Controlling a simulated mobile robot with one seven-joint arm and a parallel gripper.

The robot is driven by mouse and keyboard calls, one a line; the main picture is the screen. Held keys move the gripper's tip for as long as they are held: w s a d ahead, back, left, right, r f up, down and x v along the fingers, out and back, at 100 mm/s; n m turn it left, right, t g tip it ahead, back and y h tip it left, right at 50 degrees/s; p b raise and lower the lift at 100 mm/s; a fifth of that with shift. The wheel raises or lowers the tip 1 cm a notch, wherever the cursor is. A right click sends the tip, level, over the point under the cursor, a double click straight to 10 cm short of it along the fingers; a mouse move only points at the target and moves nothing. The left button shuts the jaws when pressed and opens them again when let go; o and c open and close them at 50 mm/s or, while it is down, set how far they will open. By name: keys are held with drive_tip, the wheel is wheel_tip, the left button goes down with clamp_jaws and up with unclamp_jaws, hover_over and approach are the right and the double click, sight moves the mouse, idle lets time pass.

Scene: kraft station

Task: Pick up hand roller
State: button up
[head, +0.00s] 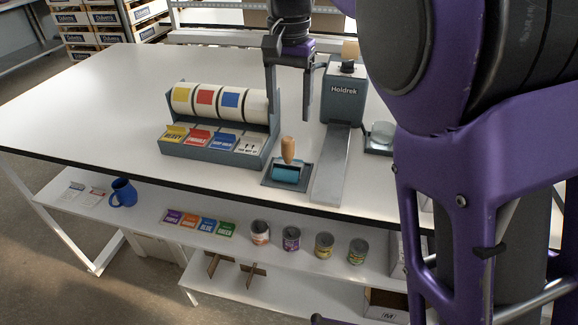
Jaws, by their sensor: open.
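The hand roller (286,174) has a light-blue roller and a wooden handle that stands up. It rests on a small dark tray (270,182) near the front edge of the white table, in the head view. My gripper (290,112) is above and behind the roller, fingers pointing down and spread apart. It is open and empty, and does not touch the roller.
A label dispenser (268,142) with coloured rolls stands left of the roller. A grey Holdrek machine (344,90) with a long ramp (331,170) stands close on its right. The table's left part is clear.

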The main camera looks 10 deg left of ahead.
sight(288, 139)
wheel_tip(288, 139, down, 9)
drive_tip(key=shift+s+a+f+b, duration=0.1)
drive_tip(key=shift+a+f+b, duration=0.1)
drive_tip(key=shift+b, duration=0.65)
clamp_jaws()
idle(1.0)
